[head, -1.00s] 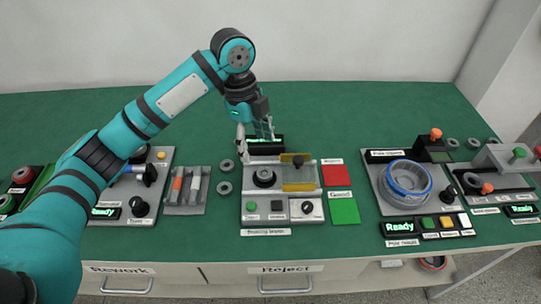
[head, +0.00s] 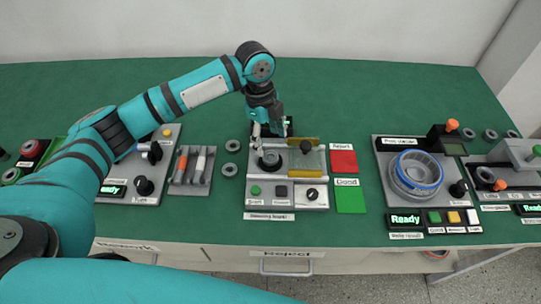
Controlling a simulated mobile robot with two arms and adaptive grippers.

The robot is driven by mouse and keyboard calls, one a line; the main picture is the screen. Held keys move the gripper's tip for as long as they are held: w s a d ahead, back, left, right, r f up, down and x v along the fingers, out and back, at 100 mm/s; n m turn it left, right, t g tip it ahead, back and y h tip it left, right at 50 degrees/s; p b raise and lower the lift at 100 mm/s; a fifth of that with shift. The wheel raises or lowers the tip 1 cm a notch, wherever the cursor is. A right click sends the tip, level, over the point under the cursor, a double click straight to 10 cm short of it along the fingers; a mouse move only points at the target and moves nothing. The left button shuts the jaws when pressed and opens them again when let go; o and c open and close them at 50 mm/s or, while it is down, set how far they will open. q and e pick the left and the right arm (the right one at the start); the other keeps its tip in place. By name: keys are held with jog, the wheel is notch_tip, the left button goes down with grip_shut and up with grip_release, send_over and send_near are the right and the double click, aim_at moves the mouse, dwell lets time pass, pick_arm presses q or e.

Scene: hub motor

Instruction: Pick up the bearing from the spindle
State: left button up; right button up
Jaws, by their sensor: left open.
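The bearing tester (head: 318,196) stands in the middle of the green table. A dark ring, seemingly the bearing (head: 270,161), sits around the spindle at the left of the tester's upper part. My left gripper (head: 270,138) points down just behind and above this ring, its fingers apart and nothing visible between them. It looks apart from the ring, but the exact gap is hard to tell. The gripper partly covers the tester's dark display at the back. My right gripper is out of the picture.
Two loose rings (head: 231,158) lie left of the tester, beside a grey tray with pens (head: 191,170). A red pad (head: 343,161) and a green pad (head: 350,200) lie to its right. Further right stands a station with a blue-rimmed ring (head: 417,173). The table behind is clear.

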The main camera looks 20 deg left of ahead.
aim_at(271, 157)
pick_arm(q)
jog(key=shift+s+f, duration=0.1)
jog(key=shift+f, duration=0.25)
jog(key=f, duration=0.2)
jog(key=f+p, duration=0.1)
jog(key=shift+s+d+f, duration=0.25)
jog(key=shift+s+f, duration=0.05)
jog(key=shift+f, duration=0.45)
jog(key=c, duration=1.1)
jog(key=shift+c, duration=0.7)
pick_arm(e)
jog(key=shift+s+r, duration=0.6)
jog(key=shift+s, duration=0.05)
pick_arm(q)
jog(key=shift+r, duration=0.1)
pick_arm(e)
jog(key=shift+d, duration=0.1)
